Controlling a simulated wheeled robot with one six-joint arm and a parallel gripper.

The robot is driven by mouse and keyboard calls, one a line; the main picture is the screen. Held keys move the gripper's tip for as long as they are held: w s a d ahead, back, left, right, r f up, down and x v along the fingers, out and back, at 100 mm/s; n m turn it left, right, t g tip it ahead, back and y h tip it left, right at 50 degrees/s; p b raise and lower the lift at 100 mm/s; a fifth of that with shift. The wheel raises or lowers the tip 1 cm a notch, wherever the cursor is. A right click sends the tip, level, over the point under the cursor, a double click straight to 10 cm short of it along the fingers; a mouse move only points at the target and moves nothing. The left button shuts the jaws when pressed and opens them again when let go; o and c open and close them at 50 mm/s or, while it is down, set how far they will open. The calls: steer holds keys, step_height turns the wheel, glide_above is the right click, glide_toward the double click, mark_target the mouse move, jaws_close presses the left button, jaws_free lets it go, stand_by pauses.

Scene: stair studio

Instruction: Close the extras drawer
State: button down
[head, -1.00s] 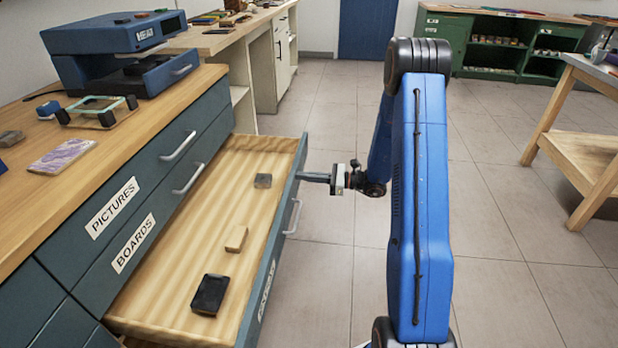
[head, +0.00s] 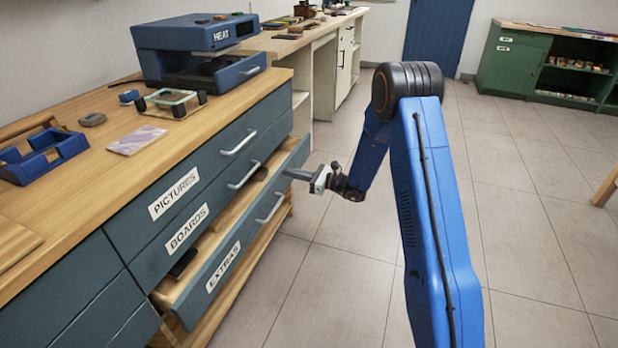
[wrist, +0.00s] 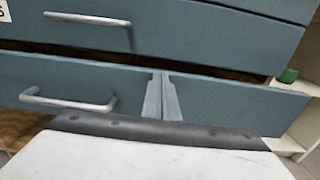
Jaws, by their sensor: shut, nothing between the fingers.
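The extras drawer (head: 228,268) is the lowest labelled drawer of the teal cabinet in the head view. It stands partly open, with a narrow strip of its wooden inside showing. Part of a dark item (head: 183,262) shows inside; the rest is hidden under the boards drawer. My gripper (head: 290,173) is shut and empty, its fingertips at the drawer front near the far end, beyond the handle (head: 270,208). In the wrist view the closed fingers (wrist: 162,92) point at the drawer front (wrist: 215,108), right of its handle (wrist: 68,100); they appear to touch it.
The pictures drawer (head: 205,180) and boards drawer (head: 215,215) above are closed. A blue heat press (head: 190,45) and a blue holder (head: 45,155) stand on the wooden top. The tiled floor (head: 330,290) right of the cabinet is clear.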

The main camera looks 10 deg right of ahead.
mark_target(280, 168)
steer(key=shift+x, duration=2.45)
